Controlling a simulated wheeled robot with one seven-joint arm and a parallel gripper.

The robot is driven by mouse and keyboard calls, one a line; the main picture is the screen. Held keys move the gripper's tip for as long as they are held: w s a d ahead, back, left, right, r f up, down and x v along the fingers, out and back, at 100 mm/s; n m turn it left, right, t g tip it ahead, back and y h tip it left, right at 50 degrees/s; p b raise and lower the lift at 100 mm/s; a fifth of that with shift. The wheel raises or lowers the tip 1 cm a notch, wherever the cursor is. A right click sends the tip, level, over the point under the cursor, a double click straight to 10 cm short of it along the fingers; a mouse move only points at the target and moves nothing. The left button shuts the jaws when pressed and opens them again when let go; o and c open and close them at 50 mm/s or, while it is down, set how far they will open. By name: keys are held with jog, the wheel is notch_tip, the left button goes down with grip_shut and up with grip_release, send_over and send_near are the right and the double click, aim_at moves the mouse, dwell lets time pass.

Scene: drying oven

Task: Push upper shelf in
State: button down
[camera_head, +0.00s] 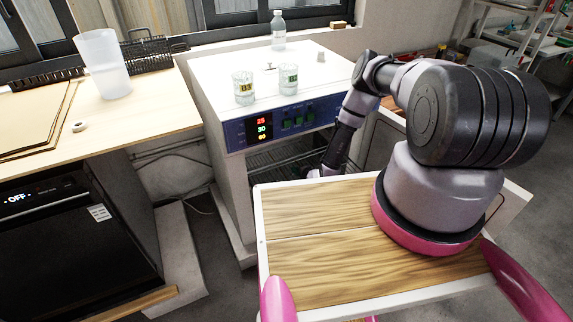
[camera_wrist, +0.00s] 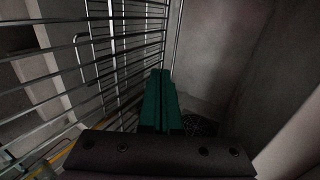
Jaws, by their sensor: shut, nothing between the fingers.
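The drying oven (camera_head: 232,125) is a white cabinet with a blue control panel and a dark opening below it. The wire upper shelf (camera_head: 275,157) shows inside that opening, partly hidden by my arm and wooden top. In the wrist view a wire shelf (camera_wrist: 120,45) fills the left side, its bars running close to my fingers. My gripper (camera_wrist: 161,78) has its green fingers shut together with nothing between them, beside the rack's right edge. I cannot tell whether the fingers touch it. In the head view the fingertips are hidden near the opening.
The oven door (camera_head: 385,140) stands open at the right, partly behind my arm. Two glass beakers (camera_head: 243,88) (camera_head: 288,77) and a bottle (camera_head: 278,30) stand on the oven. A wooden table (camera_head: 140,95) with a plastic cup (camera_head: 103,63) is at the left.

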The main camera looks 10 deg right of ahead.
send_near(284, 162)
jog(key=x, duration=0.5)
jog(key=shift+s+a+f, duration=0.15)
jog(key=shift+f, duration=0.15)
jog(key=shift+w+a, duration=0.2)
jog(key=shift+w, duration=0.45)
jog(key=shift+w, duration=0.1)
